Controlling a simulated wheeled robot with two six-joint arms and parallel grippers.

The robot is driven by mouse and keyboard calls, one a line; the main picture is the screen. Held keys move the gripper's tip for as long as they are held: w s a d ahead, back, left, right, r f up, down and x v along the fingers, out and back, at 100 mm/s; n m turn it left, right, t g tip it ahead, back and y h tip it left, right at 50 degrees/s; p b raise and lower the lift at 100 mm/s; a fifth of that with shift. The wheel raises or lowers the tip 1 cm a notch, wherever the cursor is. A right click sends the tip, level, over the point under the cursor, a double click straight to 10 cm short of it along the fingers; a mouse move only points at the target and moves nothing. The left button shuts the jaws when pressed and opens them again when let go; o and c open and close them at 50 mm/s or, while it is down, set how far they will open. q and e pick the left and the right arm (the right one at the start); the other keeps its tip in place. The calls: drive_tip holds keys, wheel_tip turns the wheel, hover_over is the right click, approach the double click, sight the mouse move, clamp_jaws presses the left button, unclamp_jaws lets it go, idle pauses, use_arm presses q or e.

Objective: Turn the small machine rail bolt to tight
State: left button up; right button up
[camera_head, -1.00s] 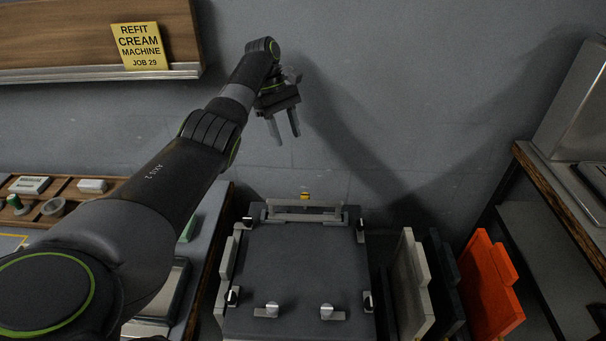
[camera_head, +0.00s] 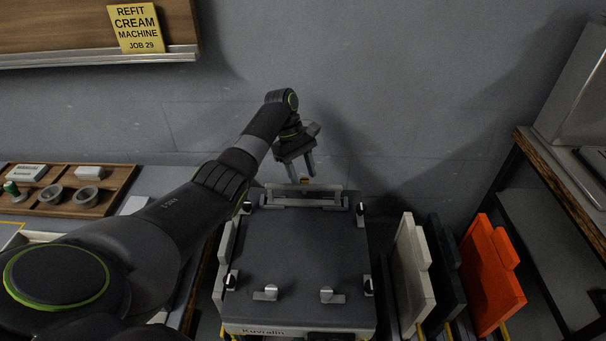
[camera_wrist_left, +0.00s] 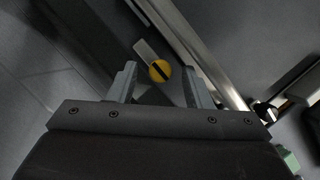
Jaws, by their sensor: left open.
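The small rail bolt is a round yellow head with a dark slot, at the back of the grey machine (camera_head: 300,255) by its rear rail (camera_head: 300,198). In the left wrist view the bolt (camera_wrist_left: 159,71) sits between my fingertips, its slot tilted a little. In the head view it is a small yellow spot (camera_head: 306,181). My left gripper (camera_head: 302,179) is open, pointing down, with a finger on either side of the bolt in the wrist view (camera_wrist_left: 158,76). I see a gap on both sides; the height above it is unclear. My right gripper is not in view.
Knobs and latches, such as one front latch (camera_head: 266,293), stand around the machine's top. A pale panel (camera_head: 411,270), a dark panel and an orange panel (camera_head: 490,275) stand at the right. A wooden parts tray (camera_head: 115,190) lies at the left. The wall is close behind.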

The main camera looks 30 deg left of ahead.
use_arm(q)
drive_tip(key=shift+s+d+f, duration=0.1)
drive_tip(key=shift+d+f, duration=0.05)
drive_tip(key=shift+f, duration=0.3)
drive_tip(key=shift+c, duration=0.4)
clamp_jaws()
